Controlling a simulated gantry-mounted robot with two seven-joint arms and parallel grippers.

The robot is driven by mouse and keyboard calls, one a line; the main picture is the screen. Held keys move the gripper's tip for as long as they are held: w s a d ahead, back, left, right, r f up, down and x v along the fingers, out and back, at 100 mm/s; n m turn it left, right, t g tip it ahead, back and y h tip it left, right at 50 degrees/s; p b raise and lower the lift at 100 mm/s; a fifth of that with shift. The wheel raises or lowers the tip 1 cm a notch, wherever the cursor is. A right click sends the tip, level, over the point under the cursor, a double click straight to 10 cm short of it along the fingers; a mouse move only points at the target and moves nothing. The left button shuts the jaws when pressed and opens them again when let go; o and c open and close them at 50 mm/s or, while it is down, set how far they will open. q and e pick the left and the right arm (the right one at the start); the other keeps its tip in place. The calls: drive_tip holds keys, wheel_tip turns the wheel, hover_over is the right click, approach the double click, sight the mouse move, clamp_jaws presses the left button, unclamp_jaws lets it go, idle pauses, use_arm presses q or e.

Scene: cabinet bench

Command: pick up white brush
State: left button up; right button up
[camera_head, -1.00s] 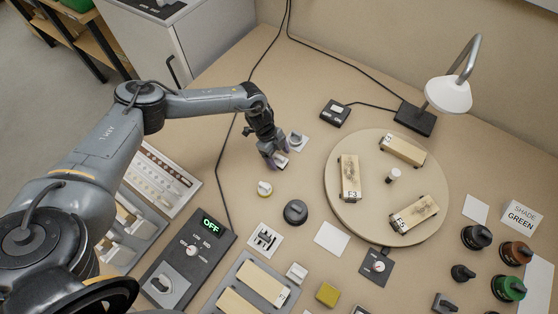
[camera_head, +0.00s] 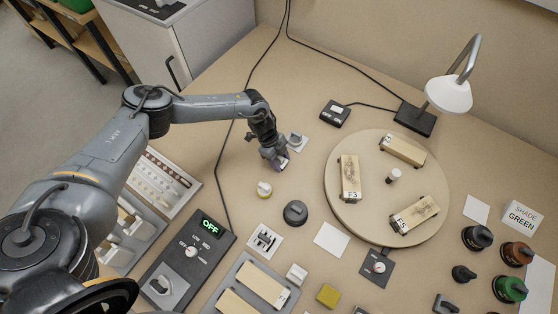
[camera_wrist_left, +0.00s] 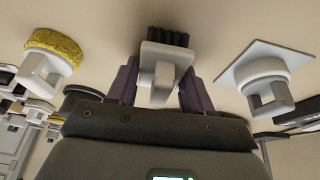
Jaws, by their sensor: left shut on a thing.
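The white brush (camera_wrist_left: 165,58), with a white block body, a handle and dark bristles, is between the fingers of my left gripper in the left wrist view. My left gripper (camera_head: 280,164) is shut on its handle. In the head view the gripper is over the bench, left of the round turntable, and largely hides the brush. I cannot tell whether the bristles touch the bench. My right gripper is not in view.
A yellow pad with a white handle (camera_head: 264,189) and a white square plate with a knob (camera_head: 297,142) stand close to the gripper. A dark round knob (camera_head: 295,212) is nearer the front. The turntable (camera_head: 365,220) carries several wooden blocks.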

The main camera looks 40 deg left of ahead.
sight(282, 159)
use_arm(q)
drive_tip(key=shift+r, duration=0.1)
drive_tip(key=shift+r, duration=0.45)
drive_tip(key=r, duration=0.1)
drive_tip(key=r+p, duration=0.1)
drive_tip(key=r, duration=0.1)
drive_tip(key=shift+d+r, duration=0.3)
drive_tip(key=shift+d, duration=0.05)
drive_tip(key=s+d+r+p, duration=0.1)
drive_tip(key=d+r, duration=0.5)
drive_tip(key=d, duration=0.5)
drive_tip(key=shift+s+r, duration=0.15)
drive_tip(key=shift+s, duration=0.1)
